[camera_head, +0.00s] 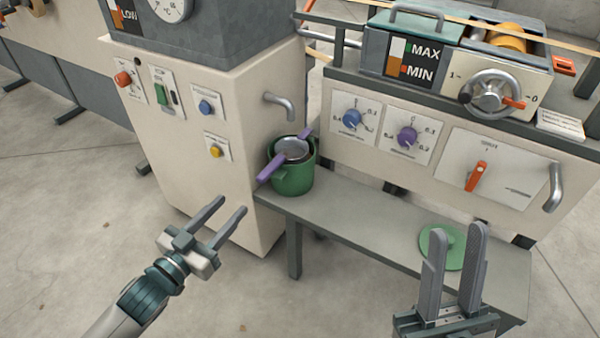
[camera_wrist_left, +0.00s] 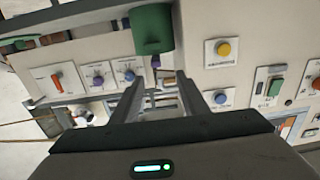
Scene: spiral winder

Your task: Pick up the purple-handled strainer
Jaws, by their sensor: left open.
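The purple-handled strainer (camera_head: 270,168) rests across the top of a green pot (camera_head: 293,182), its handle sticking out to the lower left and its mesh bowl over the mouth. The pot stands on the grey bench beside the left cream cabinet. My left gripper (camera_head: 232,204) is open and empty, to the lower left of the handle and apart from it. My right gripper (camera_head: 457,232) is open and empty, low at the right.
A green disc-shaped lid (camera_head: 441,248) lies on the bench (camera_head: 365,220), partly hidden behind my right fingers. A metal spout (camera_head: 279,104) juts from the cabinet above the pot. The control panel (camera_head: 430,125) rises behind the bench. The bench between pot and lid is clear.

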